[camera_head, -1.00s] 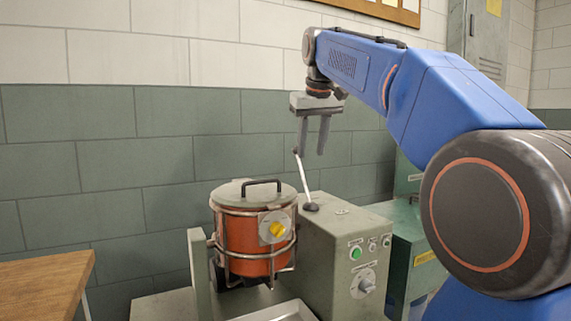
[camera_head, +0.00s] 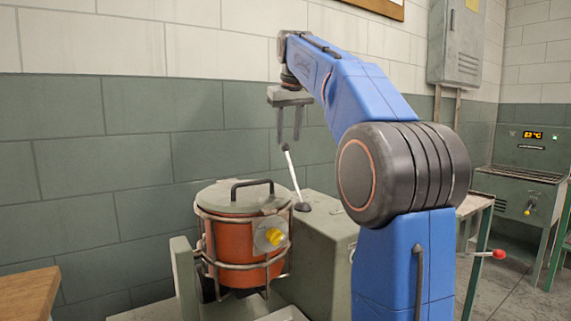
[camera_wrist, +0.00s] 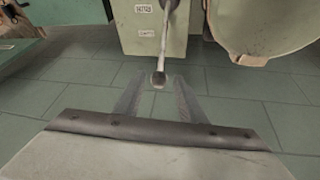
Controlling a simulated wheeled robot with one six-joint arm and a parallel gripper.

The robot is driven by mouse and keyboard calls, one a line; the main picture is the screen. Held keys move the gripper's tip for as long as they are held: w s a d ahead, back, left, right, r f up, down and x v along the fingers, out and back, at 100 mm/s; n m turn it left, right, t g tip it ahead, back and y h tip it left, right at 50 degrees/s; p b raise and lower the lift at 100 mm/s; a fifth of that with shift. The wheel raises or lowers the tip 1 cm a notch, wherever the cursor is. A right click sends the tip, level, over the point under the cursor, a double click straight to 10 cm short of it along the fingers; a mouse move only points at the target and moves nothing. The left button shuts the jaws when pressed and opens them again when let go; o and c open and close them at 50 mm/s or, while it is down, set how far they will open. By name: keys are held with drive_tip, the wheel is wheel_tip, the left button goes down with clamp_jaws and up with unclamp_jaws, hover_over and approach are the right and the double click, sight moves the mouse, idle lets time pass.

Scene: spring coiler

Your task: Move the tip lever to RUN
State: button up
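The tip lever (camera_head: 293,178) is a thin pale rod with a dark knob, rising from a dark boot on top of the grey-green control box (camera_head: 322,222). It leans to the left in the head view. My gripper (camera_head: 288,138) points down over the knob, its two grey fingers apart. In the wrist view the lever knob (camera_wrist: 158,78) appears between the open fingertips (camera_wrist: 158,80), with a gap on each side. I cannot tell whether the knob is level with the tips. Two small labels (camera_wrist: 144,22) are on the box, too small to read surely.
An orange pot (camera_head: 238,250) with a grey lid and black handle sits in a metal cage left of the box. A wooden table (camera_head: 25,298) is at lower left. A machine with a lit display (camera_head: 525,170) stands at right. My arm hides the box's front controls.

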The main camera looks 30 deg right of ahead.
sight(292, 169)
drive_tip(key=x, duration=1.1)
clamp_jaws()
